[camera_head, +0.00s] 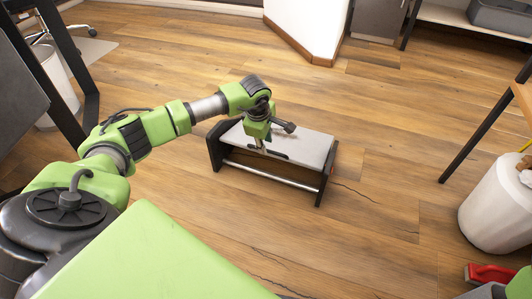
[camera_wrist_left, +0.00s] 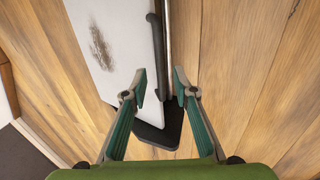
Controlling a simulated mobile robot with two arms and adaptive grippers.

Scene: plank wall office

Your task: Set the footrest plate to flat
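The footrest stands on the wooden floor in the middle of the head view. Its pale grey plate (camera_head: 309,146) sits between two dark end supports, with a metal bar (camera_head: 270,176) along the front. I cannot tell the plate's exact tilt. My left gripper (camera_head: 262,149) is over the plate's front edge, pointing down.
A white cylindrical bin (camera_head: 498,210) stands at the right, by a table leg. A red object (camera_head: 490,273) lies at the lower right. A white partition (camera_head: 308,25) is behind the footrest. The floor around the footrest is clear.

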